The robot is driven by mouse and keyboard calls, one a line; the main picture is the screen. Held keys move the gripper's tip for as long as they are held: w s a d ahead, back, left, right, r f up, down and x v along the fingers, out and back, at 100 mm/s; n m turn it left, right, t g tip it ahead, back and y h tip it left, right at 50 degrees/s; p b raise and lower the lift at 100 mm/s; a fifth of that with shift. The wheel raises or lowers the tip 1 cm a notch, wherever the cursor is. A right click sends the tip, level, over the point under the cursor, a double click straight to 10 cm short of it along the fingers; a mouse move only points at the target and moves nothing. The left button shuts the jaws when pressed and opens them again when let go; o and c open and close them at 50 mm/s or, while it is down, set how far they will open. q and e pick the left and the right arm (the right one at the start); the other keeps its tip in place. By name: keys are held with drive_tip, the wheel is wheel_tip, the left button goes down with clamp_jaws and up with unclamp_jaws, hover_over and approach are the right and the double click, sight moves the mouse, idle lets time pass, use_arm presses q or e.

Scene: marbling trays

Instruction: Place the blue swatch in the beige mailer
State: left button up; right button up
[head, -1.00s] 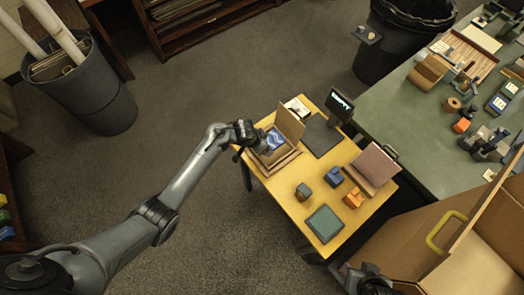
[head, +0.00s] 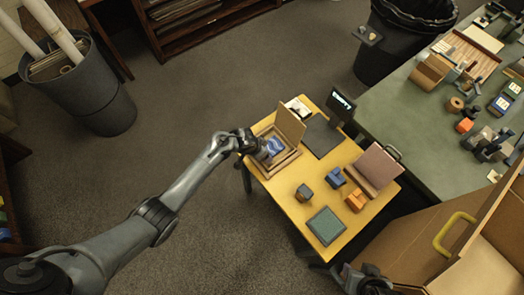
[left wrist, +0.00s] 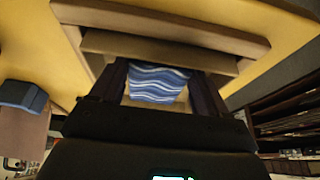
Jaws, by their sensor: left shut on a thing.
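The beige mailer (head: 290,123) stands open at the left end of the yellow table, its lid flap raised. The blue swatch (head: 274,146), patterned with white waves, is over the mailer's opening, within its walls in the picture. My left gripper (head: 264,153) is shut on the swatch. In the left wrist view the swatch (left wrist: 158,84) shows between the two dark fingers, with the mailer's wall (left wrist: 160,45) beyond. I cannot tell whether the swatch touches the mailer's floor. My right gripper (head: 370,281) shows partly at the bottom edge; its jaws are unclear.
The yellow table (head: 291,206) also holds a mauve open box (head: 376,166), blue (head: 335,177), orange (head: 356,200) and grey (head: 304,193) blocks, and a green-topped tray (head: 326,226). A dark display (head: 341,105) stands behind.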

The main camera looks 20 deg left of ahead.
use_arm(q)
drive_tip(key=o, duration=1.1)
drive_tip(key=shift+s+r+p, duration=0.1)
drive_tip(key=shift+r+p, duration=0.2)
drive_tip(key=shift+r, duration=0.2)
drive_tip(key=p+v, duration=0.5)
drive_tip(key=v, duration=0.5)
drive_tip(key=s+r+n, duration=0.1)
drive_tip(key=s+r, duration=0.3)
drive_tip(key=s, duration=0.4)
drive_tip(key=s+r+n+y, duration=0.1)
drive_tip(key=s+r, duration=0.2)
drive_tip(key=s, duration=0.6)
drive_tip(key=s+a+r+n, duration=0.1)
drive_tip(key=s+r, duration=0.3)
drive_tip(key=s, duration=0.4)
drive_tip(key=shift+s+a+r+n+y, duration=0.1)
drive_tip(key=shift+s+r+n+y, duration=0.2)
drive_tip(key=shift+s+y, duration=0.1)
drive_tip(key=shift+w, duration=0.1)
